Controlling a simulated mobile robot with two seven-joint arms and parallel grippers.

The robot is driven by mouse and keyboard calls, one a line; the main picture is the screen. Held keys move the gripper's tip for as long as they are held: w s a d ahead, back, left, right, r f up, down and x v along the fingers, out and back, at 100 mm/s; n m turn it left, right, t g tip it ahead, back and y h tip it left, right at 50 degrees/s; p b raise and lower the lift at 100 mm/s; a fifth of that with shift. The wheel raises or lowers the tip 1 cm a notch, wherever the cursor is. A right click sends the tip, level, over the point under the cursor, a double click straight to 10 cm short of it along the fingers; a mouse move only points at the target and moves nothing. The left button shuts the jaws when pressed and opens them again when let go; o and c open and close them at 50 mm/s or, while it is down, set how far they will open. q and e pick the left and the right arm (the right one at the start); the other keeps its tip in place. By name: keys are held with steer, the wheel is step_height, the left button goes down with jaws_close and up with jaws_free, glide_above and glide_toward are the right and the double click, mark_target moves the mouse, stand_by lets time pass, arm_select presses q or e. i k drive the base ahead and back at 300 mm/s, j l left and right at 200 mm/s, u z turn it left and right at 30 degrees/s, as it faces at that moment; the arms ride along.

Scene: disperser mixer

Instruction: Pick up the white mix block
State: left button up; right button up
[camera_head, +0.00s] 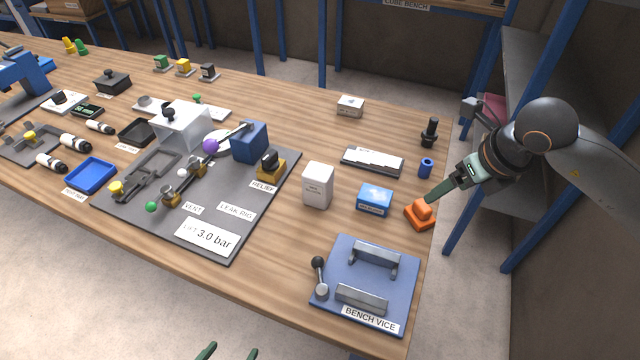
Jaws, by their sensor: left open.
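A tall white box (318,186) with a small label too fine to read stands upright right of the grey rig mat. A low whitish box (349,107) lies farther back; I cannot tell for sure which one is called the mix block. My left gripper (229,354) shows only as two dark green fingertips at the bottom edge, apart and empty, in front of the table. My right gripper (430,201) comes in from the right with its fingers at the orange knobbed piece (420,214). Whether they touch or grip it is unclear.
A blue labelled box (374,199) stands between the white box and the orange piece. The blue bench vice (377,273) is in front. The rig mat (225,210) is left, with the white housing (184,124). A flat tray (372,160) and dark post (430,132) are behind.

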mark_target(317, 178)
steer(key=i+j+z, duration=0.1)
steer(key=j, duration=0.35)
steer(key=i+j+z, duration=0.1)
steer(key=j, duration=0.4)
steer(key=i+j+z, duration=0.1)
steer(key=j, duration=0.35)
steer(key=i+j+z, duration=0.1)
steer(key=j, duration=0.4)
